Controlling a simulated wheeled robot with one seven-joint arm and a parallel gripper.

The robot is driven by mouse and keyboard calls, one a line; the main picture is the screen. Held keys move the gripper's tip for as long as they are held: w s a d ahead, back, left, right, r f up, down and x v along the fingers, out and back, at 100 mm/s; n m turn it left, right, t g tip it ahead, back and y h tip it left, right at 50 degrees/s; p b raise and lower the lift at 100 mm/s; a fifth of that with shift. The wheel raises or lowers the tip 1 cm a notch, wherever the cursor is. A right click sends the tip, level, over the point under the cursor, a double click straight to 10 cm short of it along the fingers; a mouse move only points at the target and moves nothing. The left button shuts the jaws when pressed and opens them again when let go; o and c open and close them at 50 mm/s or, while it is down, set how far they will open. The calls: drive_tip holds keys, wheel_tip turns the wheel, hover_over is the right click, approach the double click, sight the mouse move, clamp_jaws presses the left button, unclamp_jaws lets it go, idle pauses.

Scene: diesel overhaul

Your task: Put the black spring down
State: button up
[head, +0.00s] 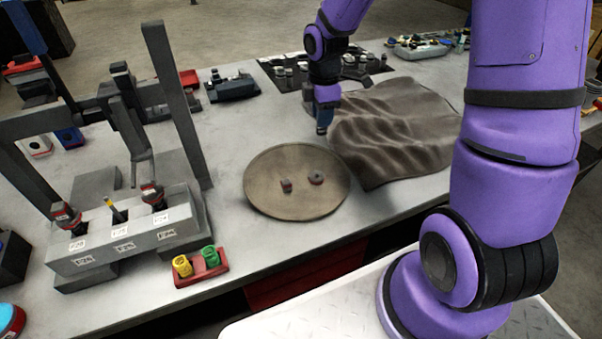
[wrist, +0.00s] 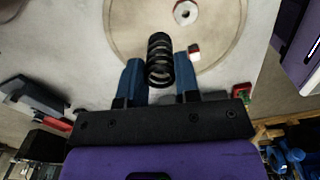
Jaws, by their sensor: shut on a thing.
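The black spring (wrist: 160,62) sits between the two blue fingers of my gripper (wrist: 161,82) in the wrist view. My gripper is shut on it. In the head view my gripper (head: 323,125) hangs by the back right edge of the round tan tray (head: 268,208), next to the brown cloth. The spring cannot be made out clearly there. The tray also shows in the wrist view (wrist: 125,35), beyond the fingers.
A ring-shaped part (head: 316,178) and a small reddish block (head: 286,186) lie on the tray. The crumpled cloth (head: 395,130) is to its right. A grey fixture (head: 125,235) with labelled slots stands left. A red holder (head: 203,272) with yellow and green pieces sits in front.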

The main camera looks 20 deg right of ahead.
drive_tip(key=s+a+f+n, duration=0.1)
drive_tip(key=s+a+f, duration=0.35)
drive_tip(key=a, duration=0.25)
drive_tip(key=s+a+f+n, duration=0.1)
drive_tip(key=s+a+f, duration=0.2)
drive_tip(key=s+a, duration=0.3)
hover_over(290, 165)
drive_tip(key=shift+f, duration=2.45)
drive_tip(key=shift+f, duration=0.1)
drive_tip(key=o, duration=0.9)
drive_tip(key=shift+c, duration=0.2)
drive_tip(key=shift+o, duration=0.3)
